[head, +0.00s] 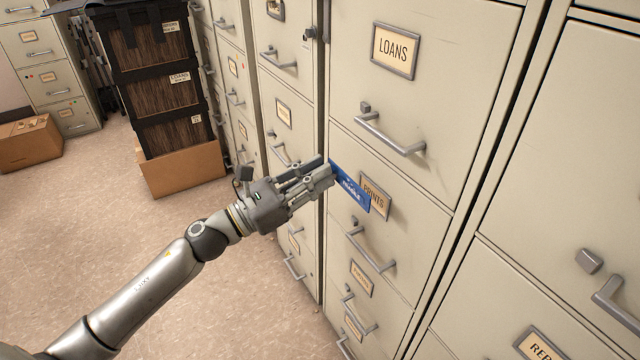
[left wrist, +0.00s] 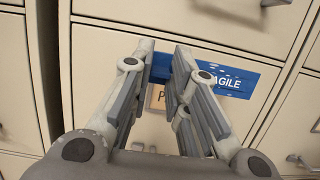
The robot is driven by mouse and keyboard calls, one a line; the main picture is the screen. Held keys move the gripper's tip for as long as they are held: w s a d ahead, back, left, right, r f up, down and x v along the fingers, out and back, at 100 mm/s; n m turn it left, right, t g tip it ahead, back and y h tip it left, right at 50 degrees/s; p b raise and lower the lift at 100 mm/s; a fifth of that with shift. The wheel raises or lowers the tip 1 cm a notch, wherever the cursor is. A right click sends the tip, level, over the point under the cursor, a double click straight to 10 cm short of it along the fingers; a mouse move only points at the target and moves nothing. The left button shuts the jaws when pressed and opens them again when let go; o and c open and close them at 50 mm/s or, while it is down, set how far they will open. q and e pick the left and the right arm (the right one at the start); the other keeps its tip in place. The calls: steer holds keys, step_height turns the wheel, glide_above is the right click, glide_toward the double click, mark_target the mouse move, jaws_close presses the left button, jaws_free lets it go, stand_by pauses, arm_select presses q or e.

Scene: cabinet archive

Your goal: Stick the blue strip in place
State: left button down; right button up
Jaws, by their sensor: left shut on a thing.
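The blue strip (head: 352,189) has white lettering; in the left wrist view (left wrist: 238,80) the end "AGILE" is readable and the rest is hidden behind my fingers. My left gripper (head: 327,172) is shut on the strip, at its left part in the head view. The strip is in front of the drawer face that bears the PRINTS label (head: 376,197), close to its upper edge. It overlaps the label's left edge in the head view. I cannot tell whether the strip touches the drawer. My right gripper is not in view.
Above is the LOANS drawer (head: 425,80) with a protruding handle (head: 390,135). Another handle (head: 370,247) sticks out below the strip. More cabinets stand on both sides. A cardboard box (head: 183,172) with dark crates stands at the back left. The floor (head: 110,230) at left is clear.

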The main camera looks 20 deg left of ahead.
mark_target(338, 167)
arm_select(q)
steer(key=shift+a+f, duration=0.1)
steer(key=shift+a, duration=0.15)
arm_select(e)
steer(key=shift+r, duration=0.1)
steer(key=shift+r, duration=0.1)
arm_select(q)
steer(key=x, duration=0.2)
steer(key=f+x, duration=0.1)
steer(key=x, duration=0.1)
steer(key=shift+w, duration=0.1)
steer(key=shift+w+d, duration=0.5)
steer(key=shift+w, duration=0.05)
steer(key=shift+w+d, duration=0.1)
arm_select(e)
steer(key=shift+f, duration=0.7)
arm_select(q)
steer(key=shift+w+d, duration=0.15)
steer(key=shift+w, duration=0.1)
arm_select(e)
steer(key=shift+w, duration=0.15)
